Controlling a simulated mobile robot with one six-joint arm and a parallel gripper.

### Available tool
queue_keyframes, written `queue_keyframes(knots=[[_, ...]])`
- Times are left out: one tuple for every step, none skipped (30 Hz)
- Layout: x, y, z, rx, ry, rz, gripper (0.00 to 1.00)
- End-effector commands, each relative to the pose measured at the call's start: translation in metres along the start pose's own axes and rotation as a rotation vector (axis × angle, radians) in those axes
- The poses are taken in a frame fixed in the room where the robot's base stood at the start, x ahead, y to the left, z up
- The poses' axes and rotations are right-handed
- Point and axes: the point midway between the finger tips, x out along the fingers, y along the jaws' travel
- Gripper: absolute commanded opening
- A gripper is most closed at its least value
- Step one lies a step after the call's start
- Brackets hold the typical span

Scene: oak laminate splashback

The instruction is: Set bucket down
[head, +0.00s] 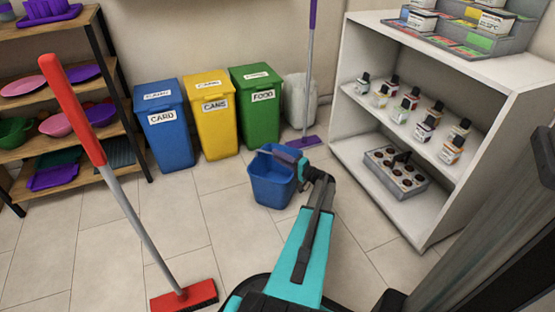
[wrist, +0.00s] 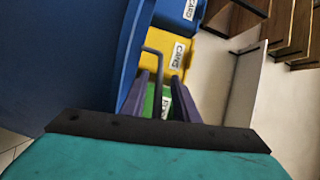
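The blue bucket (head: 272,188) is upright in the middle of the room, in front of the green bin. Whether its base touches the floor is hard to tell. My gripper (head: 285,154) is at the bucket's upper right, by the rim. In the wrist view the bucket's blue wall (wrist: 85,60) fills the left side. The thin grey handle (wrist: 153,50) passes between the two purple fingers of my gripper (wrist: 160,85). The fingers stand apart, with green showing in the gap around the handle. The handle is hard to make out in the head view.
Blue (head: 163,128), yellow (head: 211,120) and green (head: 257,108) bins line the wall. A purple broom (head: 306,110) stands behind the bucket, a red broom (head: 135,210) at front left. A white shelf unit (head: 465,72) stands right. Floor tiles left of the bucket are clear.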

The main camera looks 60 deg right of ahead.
Motion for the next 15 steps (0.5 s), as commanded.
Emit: queue_keyframes(knots=[[0.000,-0.003,-0.001,0.000,0.000,0.000,0.28],[-0.003,-0.002,-0.001,0.000,0.001,0.001,0.28],[-0.006,-0.002,-0.001,0.001,0.001,0.000,0.28],[-0.009,-0.003,-0.001,0.001,0.001,0.000,0.28],[-0.012,-0.003,-0.001,0.001,0.001,0.000,0.28],[-0.017,-0.003,-0.001,0.001,0.001,0.000,0.28],[-0.021,-0.003,-0.001,0.001,0.002,0.000,0.28],[-0.026,-0.003,-0.001,0.000,0.002,0.001,0.28],[-0.032,-0.004,-0.001,0.000,0.002,0.001,0.28],[-0.036,-0.004,-0.001,0.000,0.001,0.000,0.28],[-0.041,-0.004,-0.001,0.000,0.001,0.000,0.28],[-0.048,-0.004,-0.001,0.000,0.002,0.001,0.28],[-0.053,-0.004,-0.001,0.000,0.002,0.001,0.28],[-0.057,-0.004,-0.001,0.000,0.002,0.001,0.28],[-0.064,-0.004,0.000,0.001,0.001,0.000,0.28]])
